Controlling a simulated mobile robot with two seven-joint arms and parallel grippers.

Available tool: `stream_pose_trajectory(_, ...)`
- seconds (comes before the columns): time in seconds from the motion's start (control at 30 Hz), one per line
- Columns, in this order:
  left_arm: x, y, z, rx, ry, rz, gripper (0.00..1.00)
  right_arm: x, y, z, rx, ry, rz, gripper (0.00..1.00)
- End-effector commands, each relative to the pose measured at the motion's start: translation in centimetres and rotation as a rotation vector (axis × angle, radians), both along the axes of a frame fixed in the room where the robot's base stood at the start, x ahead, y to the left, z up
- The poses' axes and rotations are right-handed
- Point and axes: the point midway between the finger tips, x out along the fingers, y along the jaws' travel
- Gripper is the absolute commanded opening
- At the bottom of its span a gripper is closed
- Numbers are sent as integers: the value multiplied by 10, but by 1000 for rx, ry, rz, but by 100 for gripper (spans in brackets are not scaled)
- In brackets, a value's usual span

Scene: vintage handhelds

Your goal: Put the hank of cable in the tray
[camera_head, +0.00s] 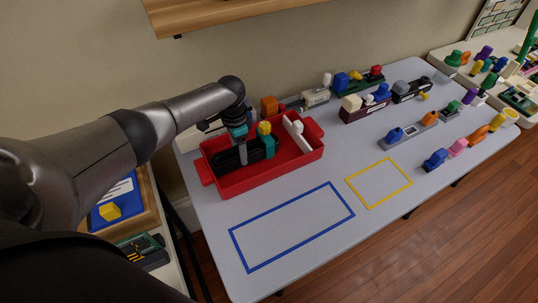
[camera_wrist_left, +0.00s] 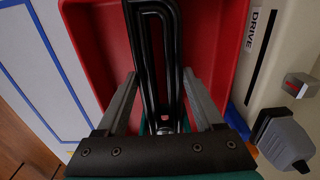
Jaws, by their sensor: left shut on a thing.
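The hank of cable is a long black loop (camera_wrist_left: 158,45), seen between the two grey fingers of my left gripper (camera_wrist_left: 159,85) in the left wrist view. My left gripper (camera_head: 242,153) is shut on it and points down into the red tray (camera_head: 230,186). In the head view the black hank (camera_head: 226,160) lies lengthwise within the tray's walls, partly hidden by the gripper. I cannot tell if it touches the tray floor. The red tray also fills the middle of the left wrist view (camera_wrist_left: 220,40). My right gripper is not in view.
A white piece (camera_head: 299,136) leans at the tray's right end. Behind the tray stand an orange block (camera_head: 269,106) and a beige box marked DRIVE (camera_wrist_left: 278,40). Blue (camera_head: 291,226) and yellow (camera_head: 379,182) outlines in front are empty. Several coloured parts stand to the right.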

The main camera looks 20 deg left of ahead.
Motion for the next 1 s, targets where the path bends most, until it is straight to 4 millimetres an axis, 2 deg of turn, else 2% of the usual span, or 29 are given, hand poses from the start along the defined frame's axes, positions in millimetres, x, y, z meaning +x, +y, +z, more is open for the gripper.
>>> stream_pose_trajectory(0.73, 1, 0, -15, 0, -2, -1, 0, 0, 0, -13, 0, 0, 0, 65)
stream_pose_trajectory(0.77, 1, 0, -15, 0, -2, -1, 70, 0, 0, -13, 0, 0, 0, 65)
stream_pose_trajectory(1.0, 1, 0, -15, 0, -1, -1, 97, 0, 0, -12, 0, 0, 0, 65)
